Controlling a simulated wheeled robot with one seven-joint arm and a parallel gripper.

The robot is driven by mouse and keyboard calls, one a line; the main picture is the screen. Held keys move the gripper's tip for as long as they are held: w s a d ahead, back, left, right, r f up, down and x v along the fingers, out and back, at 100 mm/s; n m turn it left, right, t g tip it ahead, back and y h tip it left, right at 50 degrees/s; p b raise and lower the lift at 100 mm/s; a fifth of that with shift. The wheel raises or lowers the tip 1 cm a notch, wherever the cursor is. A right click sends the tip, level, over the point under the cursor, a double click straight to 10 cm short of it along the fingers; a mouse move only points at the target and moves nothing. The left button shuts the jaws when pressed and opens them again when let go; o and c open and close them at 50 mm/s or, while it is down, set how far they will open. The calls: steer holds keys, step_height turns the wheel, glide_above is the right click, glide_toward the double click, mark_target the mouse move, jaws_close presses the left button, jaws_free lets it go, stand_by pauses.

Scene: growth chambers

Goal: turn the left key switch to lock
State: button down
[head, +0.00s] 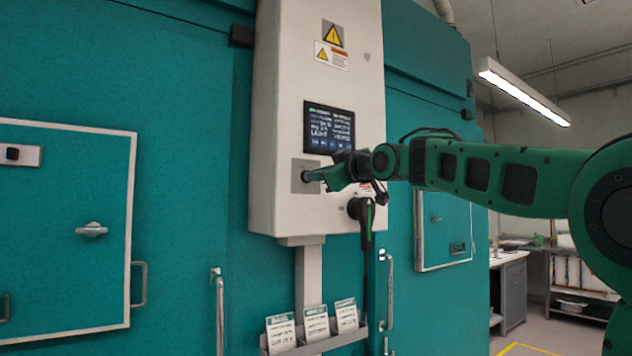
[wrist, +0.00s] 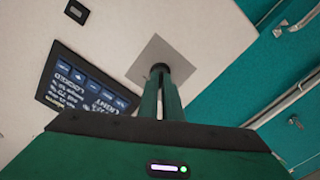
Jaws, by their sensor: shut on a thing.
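The left key switch (wrist: 160,67) is a small dark round piece on a square grey plate (head: 298,186), low on the left of the white control cabinet (head: 278,130). The plate also shows in the wrist view (wrist: 150,55). My green gripper (head: 312,176) reaches in from the right, and its fingers are shut on the key switch. In the wrist view the two fingertips (wrist: 160,78) meet close together at the dark piece. They hide most of it, so I cannot tell which way the key points.
A lit screen (head: 329,130) sits just above the plate. A black and green handheld device (head: 364,222) hangs at the cabinet's lower right. A rack of leaflets (head: 315,342) is below. Teal chamber doors (head: 62,240) with handles flank the cabinet.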

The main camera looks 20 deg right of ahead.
steer(key=shift+f, duration=0.2)
steer(key=c, duration=1.9)
jaws_free()
steer(key=shift+r, duration=0.1)
steer(key=shift+c, duration=0.2)
steer(key=shift+s, duration=0.15)
steer(key=v, duration=1)
steer(key=shift+d, duration=0.15)
steer(key=shift+s, duration=0.15)
